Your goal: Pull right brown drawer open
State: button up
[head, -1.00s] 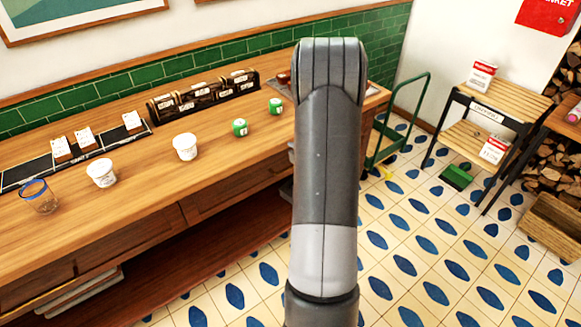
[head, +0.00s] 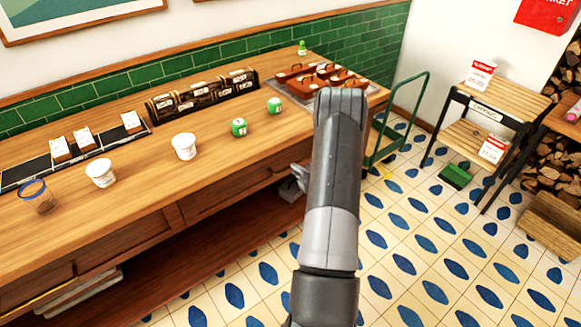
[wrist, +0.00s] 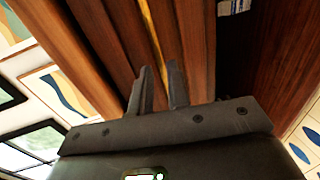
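The right brown drawer (head: 235,190) is in the front of the wooden counter in the head view and looks shut. My arm hides its right end. My gripper (head: 296,184) shows partly beside my arm, close to that right end. In the wrist view, my gripper (wrist: 162,88) has its two dark fingers apart, pointing at brown wood. A thin brass handle strip (wrist: 152,30) runs down the wood to the gap between the fingers. I cannot tell whether the fingers touch it.
White cups (head: 184,146), green canisters (head: 239,127) and a glass (head: 38,196) stand on the counter (head: 140,185). A tray of copper-coloured pans (head: 318,80) is at its far end. A green cart (head: 402,120) stands beyond. Tiled floor (head: 430,240) at right is open.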

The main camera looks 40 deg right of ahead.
jog(key=shift+x, duration=2.15)
jog(key=shift+c, duration=0.4)
grip_shut()
